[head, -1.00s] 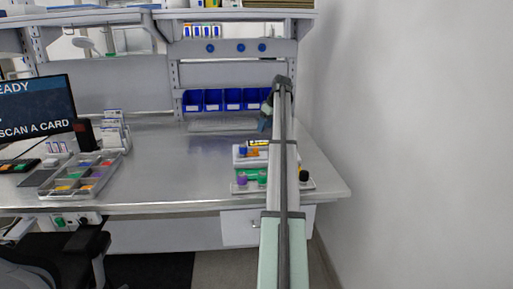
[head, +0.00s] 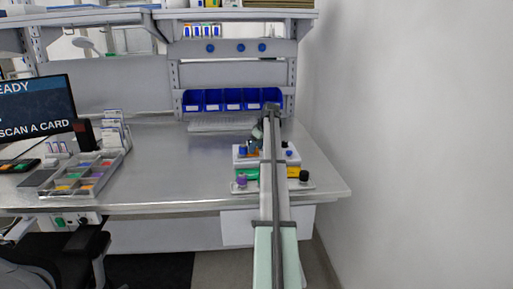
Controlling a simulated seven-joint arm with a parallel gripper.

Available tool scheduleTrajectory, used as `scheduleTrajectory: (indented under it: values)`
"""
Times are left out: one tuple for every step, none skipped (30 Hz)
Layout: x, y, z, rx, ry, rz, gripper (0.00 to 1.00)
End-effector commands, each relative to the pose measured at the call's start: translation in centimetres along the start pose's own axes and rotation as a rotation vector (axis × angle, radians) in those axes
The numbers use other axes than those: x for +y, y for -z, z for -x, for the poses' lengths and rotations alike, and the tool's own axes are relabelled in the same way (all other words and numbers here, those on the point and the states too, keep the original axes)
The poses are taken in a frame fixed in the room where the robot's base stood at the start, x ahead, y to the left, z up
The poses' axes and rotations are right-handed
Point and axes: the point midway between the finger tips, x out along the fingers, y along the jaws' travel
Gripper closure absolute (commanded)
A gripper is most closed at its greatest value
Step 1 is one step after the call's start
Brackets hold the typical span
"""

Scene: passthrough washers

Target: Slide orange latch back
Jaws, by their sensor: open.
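A white fixture (head: 239,161) with coloured parts stands near the right end of the bench. A small orange part (head: 256,153), which looks like the latch, shows only as a sliver at its back left. My gripper (head: 254,147) is open, low over the back left of the fixture, right by the orange part. I cannot tell whether it touches the orange part. My arm covers the middle of the fixture, and the fingertips are small and dark.
The fixture's front plate (head: 250,188) carries a purple knob (head: 241,180) and a black knob (head: 304,175). Blue bins (head: 232,99) stand behind a pale keyboard-like tray (head: 215,126). A sorting tray (head: 57,191) lies at left. The bench between is clear; a wall (head: 420,130) rises at right.

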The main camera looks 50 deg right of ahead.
Motion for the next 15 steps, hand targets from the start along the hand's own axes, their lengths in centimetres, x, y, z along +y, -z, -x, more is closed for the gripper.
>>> scheduleTrajectory:
  values:
    - [-0.01,0.01,-0.10,0.000,0.000,0.000,0.44]
    - [-0.01,0.01,-0.12,0.000,0.000,0.000,0.44]
    - [-0.01,0.01,-0.13,0.000,0.000,0.000,0.44]
    - [-0.01,0.01,-0.14,0.000,0.000,0.000,0.44]
    - [-0.01,0.01,-0.14,0.000,0.000,0.000,0.44]
    - [-0.02,0.02,-0.13,0.000,0.000,0.000,0.44]
    - [-0.01,0.02,-0.12,0.000,0.000,0.000,0.44]
    - [-0.01,0.02,-0.12,0.000,0.000,0.000,0.44]
    - [-0.02,0.02,-0.12,0.000,0.000,0.000,0.46]
    - [-0.02,0.02,-0.11,0.000,0.000,0.000,0.49]
    - [-0.02,0.02,-0.11,0.000,0.000,0.000,0.52]
    - [-0.02,0.02,-0.11,0.000,0.000,0.000,0.56]
    - [-0.02,0.02,-0.11,0.000,0.000,0.000,0.59]
    - [-0.02,0.02,-0.11,0.000,0.000,0.000,0.61]
    - [-0.02,0.02,-0.10,0.000,0.000,0.000,0.65]
